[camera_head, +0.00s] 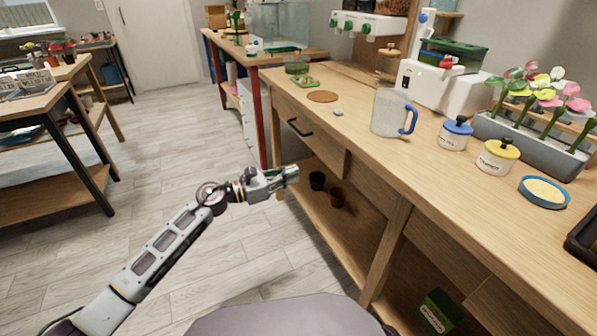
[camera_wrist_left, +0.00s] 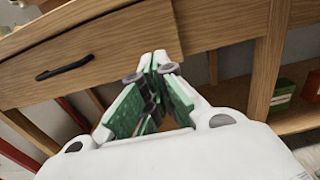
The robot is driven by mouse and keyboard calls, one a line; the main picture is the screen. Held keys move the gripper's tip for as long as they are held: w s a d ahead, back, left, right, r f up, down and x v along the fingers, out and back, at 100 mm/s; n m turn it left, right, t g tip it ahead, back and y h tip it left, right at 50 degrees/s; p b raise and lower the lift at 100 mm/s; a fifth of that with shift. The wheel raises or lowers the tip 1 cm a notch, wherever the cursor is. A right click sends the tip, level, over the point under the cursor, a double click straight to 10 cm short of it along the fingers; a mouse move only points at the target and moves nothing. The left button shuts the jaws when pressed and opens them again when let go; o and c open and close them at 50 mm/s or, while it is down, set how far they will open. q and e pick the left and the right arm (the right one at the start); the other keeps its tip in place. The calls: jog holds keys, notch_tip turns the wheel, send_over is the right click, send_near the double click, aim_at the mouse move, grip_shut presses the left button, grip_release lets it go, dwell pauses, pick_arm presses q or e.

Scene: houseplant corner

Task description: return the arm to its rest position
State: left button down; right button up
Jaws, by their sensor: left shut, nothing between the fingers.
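My left arm comes in from the lower left in the head view. Its gripper (camera_head: 288,175) is in front of the wooden workbench (camera_head: 345,95), below the level of the top and near the drawer with the black handle (camera_head: 299,128). In the left wrist view the fingers of my left gripper (camera_wrist_left: 155,62) meet at their tips, with nothing held between them. The drawer front with its black handle (camera_wrist_left: 64,67) is ahead of the fingers there. Whether the fingertips touch the wood cannot be told. My right gripper is not in view.
The benchtop holds a clear pitcher (camera_head: 390,112), a blue-lidded jar (camera_head: 455,133), a yellow-lidded jar (camera_head: 496,156) and a flower planter (camera_head: 535,145). Small dark pots (camera_head: 317,181) stand on the lower shelf. Open floor (camera_head: 150,160) lies left of the bench.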

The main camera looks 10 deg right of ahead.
pick_arm(q)
jog(key=shift+s+a, duration=0.1)
jog(key=shift+a, duration=0.2)
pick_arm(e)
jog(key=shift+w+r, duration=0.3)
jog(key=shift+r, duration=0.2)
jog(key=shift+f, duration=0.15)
